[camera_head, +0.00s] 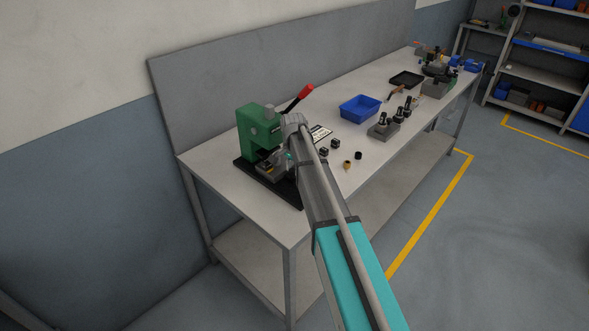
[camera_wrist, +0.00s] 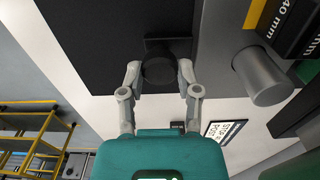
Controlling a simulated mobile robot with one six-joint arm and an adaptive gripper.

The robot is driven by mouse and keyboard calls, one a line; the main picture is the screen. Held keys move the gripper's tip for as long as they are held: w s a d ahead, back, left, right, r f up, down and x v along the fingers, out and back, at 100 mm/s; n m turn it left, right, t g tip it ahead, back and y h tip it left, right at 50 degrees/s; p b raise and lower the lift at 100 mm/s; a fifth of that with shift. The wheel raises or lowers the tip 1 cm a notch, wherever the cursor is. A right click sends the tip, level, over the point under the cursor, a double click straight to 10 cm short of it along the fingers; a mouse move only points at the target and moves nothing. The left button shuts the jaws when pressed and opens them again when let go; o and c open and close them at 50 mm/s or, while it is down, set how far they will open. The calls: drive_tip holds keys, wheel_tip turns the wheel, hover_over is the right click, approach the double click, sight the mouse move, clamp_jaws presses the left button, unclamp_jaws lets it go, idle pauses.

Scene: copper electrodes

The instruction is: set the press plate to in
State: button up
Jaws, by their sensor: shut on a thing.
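The green press (camera_head: 250,128) stands on a black base (camera_head: 287,190) at the near left end of the workbench, its red-tipped lever (camera_head: 305,91) raised to the right. The press plate (camera_head: 264,168) is low at the front of the press, partly hidden by my arm. In the wrist view my gripper (camera_wrist: 158,76) has its two fingers on either side of a dark round knob (camera_wrist: 158,71), shut on it. The knob joins a dark block (camera_wrist: 168,46) over the black base (camera_wrist: 110,40). How far in the plate sits is unclear.
A grey cylinder (camera_wrist: 262,76) and a "40 mm" block (camera_wrist: 293,25) are close to the right of my fingers. A sign, small dark blocks (camera_head: 335,143), a blue tray (camera_head: 360,108) and a grey fixture (camera_head: 383,131) lie farther along the bench.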

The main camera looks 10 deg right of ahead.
sight(287, 173)
clamp_jaws()
drive_tip(key=shift+w+a, duration=0.45)
drive_tip(key=shift+w, duration=0.15)
drive_tip(key=shift+w+a, duration=0.4)
drive_tip(key=shift+w, duration=0.2)
drive_tip(key=o, duration=1)
unclamp_jaws()
drive_tip(key=shift+w+a, duration=0.1)
drive_tip(key=shift+d, duration=0.2)
